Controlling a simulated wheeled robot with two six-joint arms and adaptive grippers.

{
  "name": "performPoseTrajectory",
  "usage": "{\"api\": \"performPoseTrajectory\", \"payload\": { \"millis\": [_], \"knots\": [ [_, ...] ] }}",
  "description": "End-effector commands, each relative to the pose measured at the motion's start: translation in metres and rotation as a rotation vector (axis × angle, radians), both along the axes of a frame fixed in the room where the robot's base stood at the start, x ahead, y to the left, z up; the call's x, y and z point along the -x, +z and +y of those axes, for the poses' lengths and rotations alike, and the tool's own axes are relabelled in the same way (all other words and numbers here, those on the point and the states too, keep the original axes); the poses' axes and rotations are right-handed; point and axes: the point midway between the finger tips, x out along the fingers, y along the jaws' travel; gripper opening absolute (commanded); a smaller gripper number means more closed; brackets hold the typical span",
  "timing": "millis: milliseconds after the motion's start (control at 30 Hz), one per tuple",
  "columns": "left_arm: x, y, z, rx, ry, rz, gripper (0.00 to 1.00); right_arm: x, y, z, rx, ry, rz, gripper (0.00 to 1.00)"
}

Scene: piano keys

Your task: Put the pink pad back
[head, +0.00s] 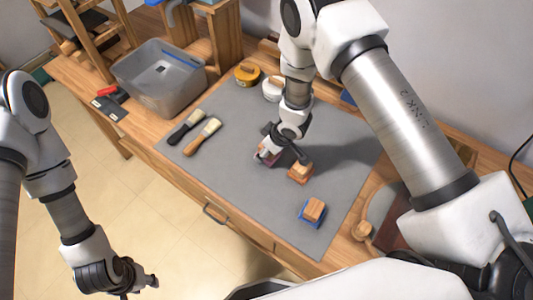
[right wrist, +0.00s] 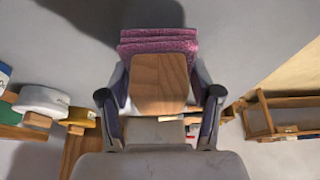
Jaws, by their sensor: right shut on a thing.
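The pink pad (right wrist: 158,40) shows in the right wrist view as layered pink edges beyond a wooden block (right wrist: 160,82). My right gripper (right wrist: 160,105) is shut on this block, one finger on each side. In the head view the right gripper (head: 283,146) is low over the grey mat, and the pink pad (head: 267,154) shows only partly beside its fingers. I cannot tell whether the pad touches the mat. My left gripper (head: 140,284) hangs over the floor at the lower left, away from the table; its finger opening is unclear.
A wood-topped block (head: 300,173) sits close beside the right gripper, and a blue-based block (head: 313,210) lies nearer the front. Two brushes (head: 200,136), a grey bin (head: 160,78) and tape rolls (head: 247,73) stand left and behind. The mat (head: 230,185) is clear at front left.

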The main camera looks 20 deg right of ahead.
Motion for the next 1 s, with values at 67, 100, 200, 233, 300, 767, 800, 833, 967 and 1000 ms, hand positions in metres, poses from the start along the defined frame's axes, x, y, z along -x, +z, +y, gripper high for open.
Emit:
{"api": "performPoseTrajectory", "payload": {
  "millis": [67,100,200,233,300,767,800,833,967,1000],
  "knots": [
    [0.000,-0.023,0.000,0.000,0.000,0.001,0.40,0.000,-0.023,0.000,0.000,0.000,0.000,0.13],
    [0.000,-0.024,0.000,0.000,0.000,0.001,0.40,0.000,-0.023,0.000,-0.001,0.000,-0.001,0.13],
    [0.000,-0.019,0.000,0.000,0.000,0.000,0.40,0.000,-0.019,0.000,-0.001,0.000,-0.001,0.08],
    [0.000,-0.019,0.000,0.000,0.000,0.000,0.40,0.000,-0.019,0.000,-0.001,0.000,-0.001,0.08],
    [0.000,-0.019,0.000,0.000,0.000,0.000,0.40,0.000,-0.019,0.000,0.000,0.000,0.000,0.08],
    [0.000,-0.021,0.000,0.000,0.000,0.000,0.40,0.001,-0.021,0.000,-0.001,0.000,0.001,0.89],
    [0.000,-0.021,0.000,0.000,0.000,0.000,0.40,0.001,-0.021,0.000,-0.001,0.000,0.001,0.89],
    [0.000,-0.020,0.000,0.000,0.000,0.000,0.40,0.001,-0.021,0.000,-0.001,0.000,0.000,0.89],
    [0.000,-0.020,0.000,0.000,0.000,0.000,0.40,0.003,-0.012,-0.002,0.000,0.000,0.000,0.89],
    [0.000,-0.021,0.000,0.000,0.000,0.000,0.40,0.004,-0.006,-0.003,-0.001,0.000,-0.002,0.89]
  ]
}}
